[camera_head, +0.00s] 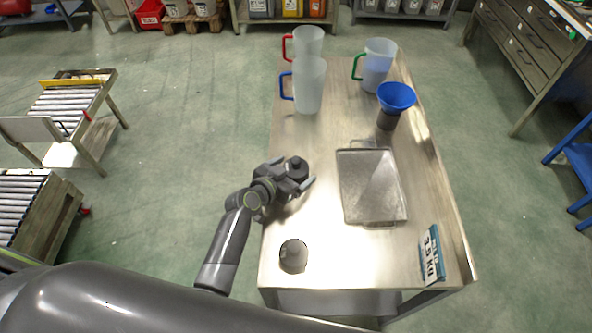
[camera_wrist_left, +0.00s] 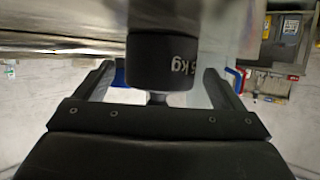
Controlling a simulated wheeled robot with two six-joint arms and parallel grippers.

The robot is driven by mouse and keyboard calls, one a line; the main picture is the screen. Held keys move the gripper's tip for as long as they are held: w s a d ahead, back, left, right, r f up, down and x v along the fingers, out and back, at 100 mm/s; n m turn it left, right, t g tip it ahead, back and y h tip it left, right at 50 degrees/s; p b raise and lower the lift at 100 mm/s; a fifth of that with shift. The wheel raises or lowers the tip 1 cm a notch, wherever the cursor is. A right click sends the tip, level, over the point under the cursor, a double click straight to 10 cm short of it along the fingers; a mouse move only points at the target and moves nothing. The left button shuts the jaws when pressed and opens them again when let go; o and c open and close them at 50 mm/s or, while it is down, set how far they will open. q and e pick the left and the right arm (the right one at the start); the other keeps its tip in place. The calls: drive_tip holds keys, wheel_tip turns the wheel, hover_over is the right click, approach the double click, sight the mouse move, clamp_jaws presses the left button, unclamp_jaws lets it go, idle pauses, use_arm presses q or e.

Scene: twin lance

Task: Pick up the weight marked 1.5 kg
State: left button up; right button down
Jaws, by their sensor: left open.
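A dark grey weight (camera_head: 297,166) stands near the left edge of the steel table (camera_head: 320,220). In the left wrist view the weight (camera_wrist_left: 160,62) shows part of a marking, "5 kg"; the first part is out of sight around its side. My left gripper (camera_head: 295,174) is open, its fingers on either side of this weight. In the left wrist view the fingers (camera_wrist_left: 157,85) show gaps to the weight on both sides. A second dark weight (camera_head: 293,255) stands at the near left of the table, its marking unreadable. My right gripper is not in view.
A metal tray (camera_head: 357,202) lies mid-table. Jugs with red (camera_head: 308,41), blue (camera_head: 309,85) and green (camera_head: 378,66) handles and a blue funnel (camera_head: 396,96) stand farther back.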

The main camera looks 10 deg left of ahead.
use_arm(q)
drive_tip(key=c, duration=1.9)
drive_tip(key=shift+w+r, duration=0.15)
drive_tip(key=shift+r, duration=0.05)
clamp_jaws()
drive_tip(key=shift+r, duration=0.1)
